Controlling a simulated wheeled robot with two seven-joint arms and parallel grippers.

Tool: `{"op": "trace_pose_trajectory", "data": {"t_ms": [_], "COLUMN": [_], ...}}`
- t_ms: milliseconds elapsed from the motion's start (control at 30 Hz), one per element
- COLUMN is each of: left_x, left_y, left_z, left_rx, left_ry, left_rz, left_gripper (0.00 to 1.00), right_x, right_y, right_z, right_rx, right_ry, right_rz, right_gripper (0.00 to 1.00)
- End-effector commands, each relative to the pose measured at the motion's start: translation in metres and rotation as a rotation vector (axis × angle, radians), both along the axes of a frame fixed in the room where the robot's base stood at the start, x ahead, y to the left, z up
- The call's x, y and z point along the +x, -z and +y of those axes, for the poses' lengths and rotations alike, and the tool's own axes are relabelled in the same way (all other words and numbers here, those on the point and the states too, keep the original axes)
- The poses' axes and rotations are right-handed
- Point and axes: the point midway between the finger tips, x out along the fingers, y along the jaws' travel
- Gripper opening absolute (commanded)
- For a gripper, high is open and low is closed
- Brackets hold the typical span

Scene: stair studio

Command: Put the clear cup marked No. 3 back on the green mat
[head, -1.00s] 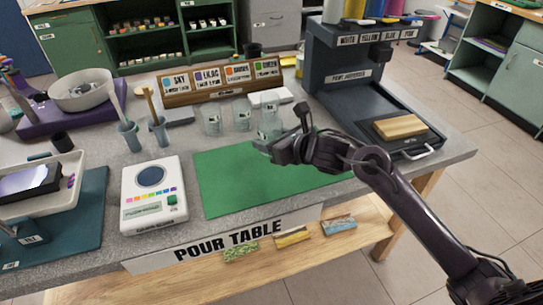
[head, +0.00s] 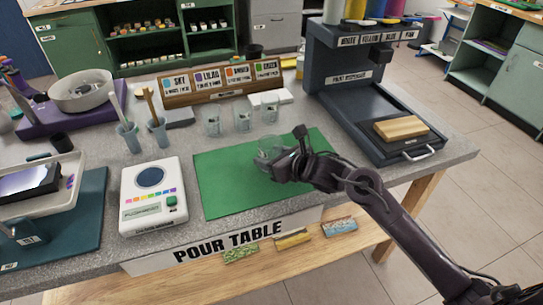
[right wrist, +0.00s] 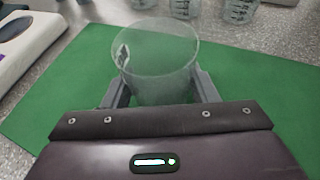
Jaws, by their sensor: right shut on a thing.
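The green mat (head: 225,188) lies flat on the pour table. My right gripper (head: 276,163) is over its right part, shut on a clear cup (head: 266,150). In the right wrist view the clear cup (right wrist: 155,55) stands between the two fingers of the right gripper (right wrist: 160,92), its rim toward the camera. A small dark-and-white mark shows on the cup's left side, but I cannot read its number. The cup looks empty. Its base is hidden, so I cannot tell whether it touches the mat. My left gripper is not in view.
Several clear cups (head: 243,120) stand in a row behind the mat. A white scale (head: 153,208) is left of the mat, and the dark paint dispenser (head: 350,110) with a sponge-like block (head: 401,128) is to the right. The mat's left part is clear.

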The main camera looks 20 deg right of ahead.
Motion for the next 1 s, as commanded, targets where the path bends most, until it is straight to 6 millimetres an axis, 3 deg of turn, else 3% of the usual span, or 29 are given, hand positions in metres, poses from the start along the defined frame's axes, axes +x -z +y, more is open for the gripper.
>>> {"op": "trace_pose_trajectory", "data": {"t_ms": [33, 200, 567, 600, 767, 1000], "left_x": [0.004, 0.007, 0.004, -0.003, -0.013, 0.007], "left_y": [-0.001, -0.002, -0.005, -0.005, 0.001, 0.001], "left_z": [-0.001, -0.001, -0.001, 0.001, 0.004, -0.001], "left_rx": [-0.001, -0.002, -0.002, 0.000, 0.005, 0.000], "left_ry": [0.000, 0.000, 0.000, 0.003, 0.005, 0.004], "left_rz": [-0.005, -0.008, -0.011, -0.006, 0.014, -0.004], "left_gripper": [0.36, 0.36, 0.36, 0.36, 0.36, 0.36], "right_x": [0.000, 0.000, 0.000, 0.000, -0.028, -0.073], "right_y": [0.000, 0.000, -0.004, -0.006, -0.014, -0.034], "right_z": [0.000, 0.000, 0.000, 0.000, -0.012, -0.033], "right_rx": [0.000, 0.000, 0.001, 0.001, -0.008, -0.006], "right_ry": [0.000, 0.000, 0.000, 0.000, -0.003, -0.002], "right_rz": [-0.001, 0.000, 0.000, 0.000, 0.001, 0.003], "right_gripper": [0.56, 0.75, 0.75, 0.75, 0.75, 0.75]}}
